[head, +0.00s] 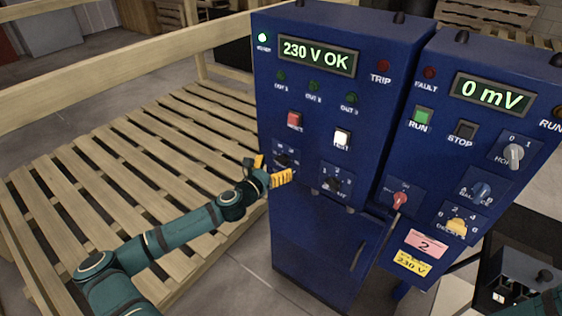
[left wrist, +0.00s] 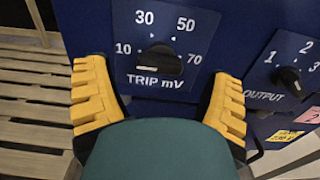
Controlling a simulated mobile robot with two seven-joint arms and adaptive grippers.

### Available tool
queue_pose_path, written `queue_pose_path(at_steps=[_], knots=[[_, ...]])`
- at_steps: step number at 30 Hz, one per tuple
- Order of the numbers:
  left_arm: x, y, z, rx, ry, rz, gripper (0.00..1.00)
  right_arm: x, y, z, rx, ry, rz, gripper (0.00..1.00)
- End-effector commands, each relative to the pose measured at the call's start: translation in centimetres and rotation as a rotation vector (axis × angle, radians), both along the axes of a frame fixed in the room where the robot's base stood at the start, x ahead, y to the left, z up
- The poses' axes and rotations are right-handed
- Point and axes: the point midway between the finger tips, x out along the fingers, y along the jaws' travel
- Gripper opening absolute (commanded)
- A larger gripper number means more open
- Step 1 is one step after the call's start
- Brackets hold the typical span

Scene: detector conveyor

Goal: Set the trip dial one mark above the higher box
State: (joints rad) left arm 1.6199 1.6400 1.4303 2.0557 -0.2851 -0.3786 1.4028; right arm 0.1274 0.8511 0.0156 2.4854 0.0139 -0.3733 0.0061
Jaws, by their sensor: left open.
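The trip dial is a black knob (left wrist: 158,60) on a blue panel, marked 10, 30, 50, 70 and TRIP mV. Its exact setting is hard to read. In the head view the trip dial (head: 284,160) is small and sits just beyond my left gripper (head: 271,172). In the left wrist view my left gripper (left wrist: 159,72) is open, its yellow fingers apart on either side of the dial, with nothing between them that I can see held. Whether the fingers touch the panel cannot be told. My right gripper is not in view.
The OUTPUT knob (left wrist: 289,80) is right of the trip dial. The left cabinet's display (head: 317,56) reads 230 V OK. The right cabinet's display (head: 490,96) reads 0 mV. A wooden pallet (head: 180,160) lies left. A dark box (head: 524,272) is at lower right.

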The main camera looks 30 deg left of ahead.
Motion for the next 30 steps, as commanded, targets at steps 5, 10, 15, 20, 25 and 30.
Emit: queue_pose_path(at_steps=[5,10,15,20,25,30], knots=[[2.2,-0.2,0.0,0.0,0.0,-0.001,0.83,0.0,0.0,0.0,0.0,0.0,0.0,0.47],[2.9,-0.2,0.0,0.0,0.0,0.0,0.83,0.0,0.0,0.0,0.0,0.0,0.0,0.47],[3.0,-0.3,0.0,0.0,0.0,-0.001,0.83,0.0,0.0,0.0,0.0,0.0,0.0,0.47],[3.0,-0.3,0.0,0.0,0.0,-0.001,0.61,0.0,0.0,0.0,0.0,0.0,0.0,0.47],[3.0,-0.3,0.0,0.0,0.0,-0.001,0.14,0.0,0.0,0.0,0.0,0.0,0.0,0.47],[3.0,-0.3,0.0,0.005,0.0,-0.001,0.14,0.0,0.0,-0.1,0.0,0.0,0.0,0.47]])
